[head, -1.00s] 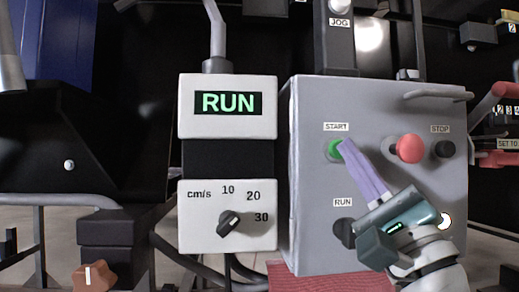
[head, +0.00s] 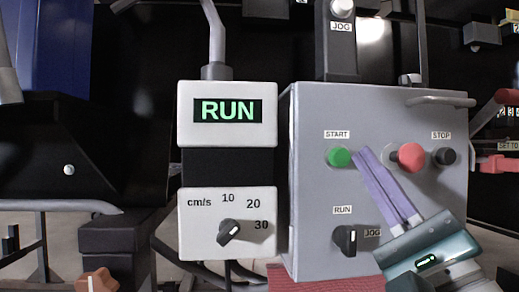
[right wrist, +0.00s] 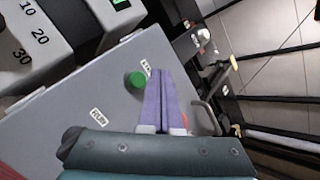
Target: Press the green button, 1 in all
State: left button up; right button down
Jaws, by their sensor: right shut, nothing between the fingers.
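The green button (head: 339,157) sits under the START label on the grey control box (head: 310,200). It also shows in the right wrist view (right wrist: 136,80), left of the fingertips. My right gripper (head: 360,152) is shut and empty, its purple fingers pointing up and left. In the head view the tips are just right of the green button and do not cover it. The right wrist view also shows the shut fingers (right wrist: 158,72) beside the button. The gap between tips and box is hard to judge. My left gripper is not in view.
Below is a black RUN/JOG selector (head: 346,238). At left, a lit RUN display (head: 228,111) stands above a speed dial (head: 229,231). A handle (head: 440,101) juts from the box's upper right.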

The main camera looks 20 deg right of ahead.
jog(key=shift+s+a+p, duration=0.25)
jog(key=shift+s+p, duration=0.1)
jog(key=shift+s, duration=0.8)
jog(key=s+a+r+n+g+y+p, duration=0.15)
jog(key=a+r+n+g+p, duration=0.45)
jog(key=p, duration=0.8)
jog(key=w+a+r+n+g+y+p, duration=0.15)
jog(key=r+n+g+p, duration=0.25)
jog(key=n+g+p, duration=0.55)
jog(key=s+d+r+n+g+h+p, duration=0.1)
jog(key=s+r+n+g+p, duration=0.4)
jog(key=s+p, duration=0.65)
jog(key=s+r+n+g+h+p, duration=0.1)
jog(key=s+r+n+g+p, duration=0.2)
jog(key=s+r+n+p, duration=0.75)
jog(key=w+r+m+p, duration=0.3)
jog(key=r+m+p, duration=0.2)
jog(key=r+p, duration=2.6)
jog(key=p, duration=0.7)
jog(key=shift+r, duration=0.15)
